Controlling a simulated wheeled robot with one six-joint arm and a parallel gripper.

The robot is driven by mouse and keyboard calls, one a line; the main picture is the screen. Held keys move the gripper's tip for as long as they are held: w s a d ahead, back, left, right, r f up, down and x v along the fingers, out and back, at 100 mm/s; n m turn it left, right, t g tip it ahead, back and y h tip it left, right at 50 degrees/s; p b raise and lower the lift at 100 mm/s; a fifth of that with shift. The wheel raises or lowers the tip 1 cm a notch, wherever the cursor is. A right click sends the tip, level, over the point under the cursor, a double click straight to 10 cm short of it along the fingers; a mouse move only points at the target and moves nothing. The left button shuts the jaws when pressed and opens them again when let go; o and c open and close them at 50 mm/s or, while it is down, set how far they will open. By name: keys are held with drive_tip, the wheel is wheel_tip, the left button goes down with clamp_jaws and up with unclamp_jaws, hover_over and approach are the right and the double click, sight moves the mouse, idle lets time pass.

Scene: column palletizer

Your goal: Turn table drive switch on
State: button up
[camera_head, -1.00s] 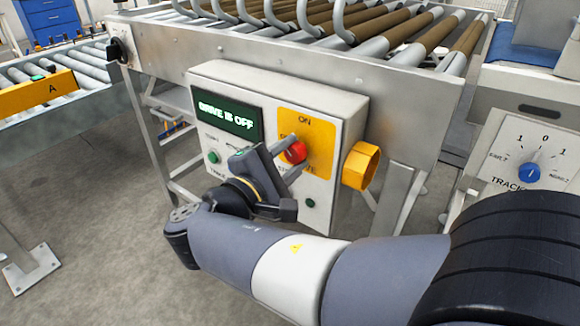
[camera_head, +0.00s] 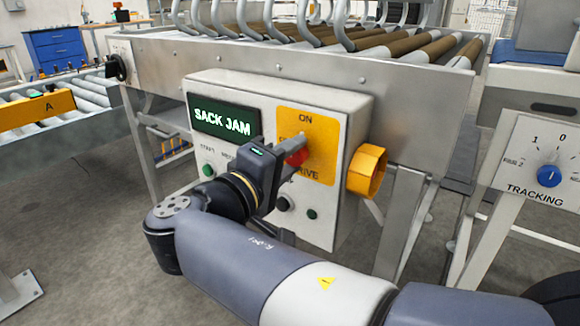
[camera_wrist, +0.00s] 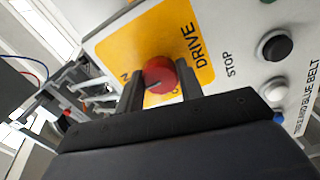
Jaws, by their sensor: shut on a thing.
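The drive switch is a red round knob (camera_head: 297,156) on a yellow plate (camera_head: 318,125) marked ON and DRIVE, on the front of a light grey control box (camera_head: 235,90). In the wrist view the red knob (camera_wrist: 160,74) sits between the two dark fingers. My gripper (camera_head: 288,158) is shut on the knob, with its fingers on either side of it. A display (camera_head: 222,121) on the box reads SACK JAM. The gripper body hides part of the panel and the lettering below the knob.
A yellow collar (camera_head: 367,171) sticks out of the box's right side. A green button (camera_head: 208,170), a black button (camera_head: 283,203) and a small green one (camera_head: 312,214) are close to my gripper. A TRACKING panel with a blue knob (camera_head: 549,176) stands at the right.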

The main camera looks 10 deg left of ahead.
drive_tip(key=shift+f, duration=0.1)
idle(0.3)
drive_tip(key=o, duration=1)
drive_tip(key=shift+s+a, duration=0.1)
drive_tip(key=p+v, duration=0.3)
drive_tip(key=v, duration=0.7)
drive_tip(key=shift+s+a, duration=0.1)
drive_tip(key=shift+s, duration=0.15)
